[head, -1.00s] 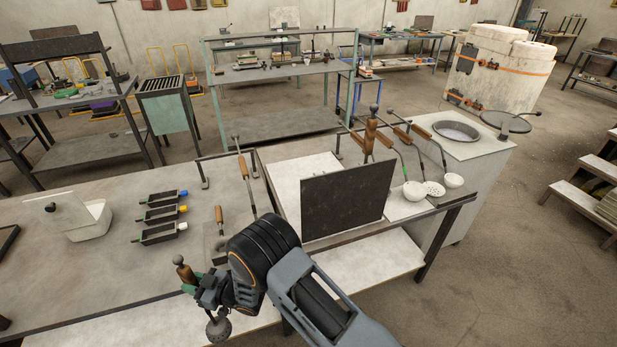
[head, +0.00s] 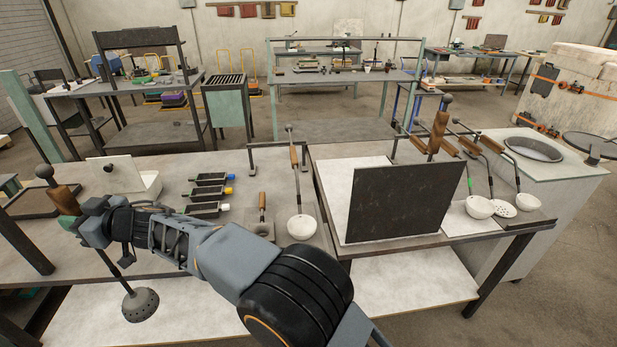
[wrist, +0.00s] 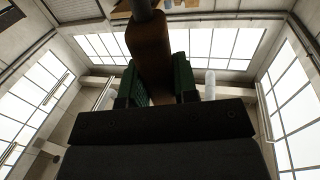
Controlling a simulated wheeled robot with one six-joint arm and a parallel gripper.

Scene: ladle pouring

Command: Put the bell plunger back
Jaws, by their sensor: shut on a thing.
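The bell plunger has a brown wooden handle (head: 66,200) with a dark knob on top and a grey perforated bell (head: 140,305) at the lower end of a thin rod. My gripper (head: 70,222), at the left of the head view, is shut on the wooden handle. The plunger leans, with its bell low and to the right. The bell hangs in front of the workbench (head: 100,265) in the picture; I cannot tell its exact height. In the wrist view the handle (wrist: 148,50) sits between the two green finger pads. Part of the rod is hidden by my wrist.
A white ladle (head: 301,227) hangs on a stand on the bench. A dark upright panel (head: 398,205) stands right of it, with white ladles (head: 480,207) beyond. Small dark moulds (head: 208,193) and a white block (head: 120,172) stand behind my arm. A dark tray (head: 28,204) lies at left.

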